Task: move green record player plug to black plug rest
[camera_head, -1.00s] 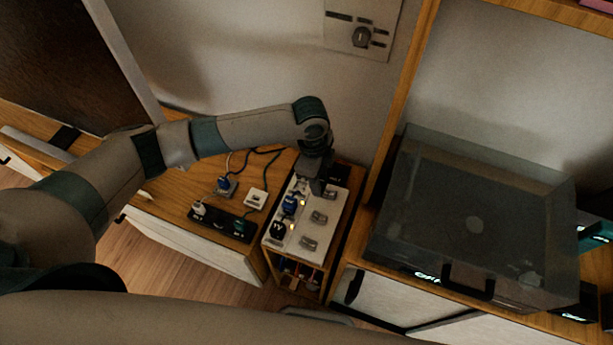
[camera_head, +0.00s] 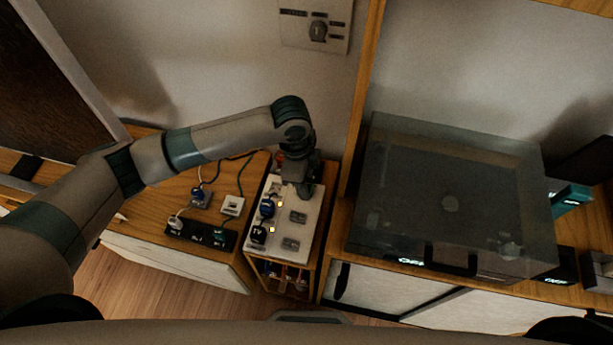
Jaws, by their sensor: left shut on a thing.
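My left gripper (camera_head: 300,188) points down at the far end of a white socket board (camera_head: 277,247). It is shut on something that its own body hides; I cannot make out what. A small green plug-like piece (camera_head: 219,237) shows at the right end of a black strip (camera_head: 187,236), which may be the black plug rest. The left gripper is apart from that piece, to its right and farther back. A blue plug (camera_head: 267,207) and a black plug (camera_head: 258,235) sit on the board's left side. My right gripper is not in view.
Grey switches (camera_head: 298,217) line the board's right side. A white block (camera_head: 232,205) and a blue-topped grey block (camera_head: 200,197) stand left of the board, among loose cables. A large dark, clear-lidded box (camera_head: 450,190) stands on the right cabinet. A wall panel (camera_head: 316,31) is behind.

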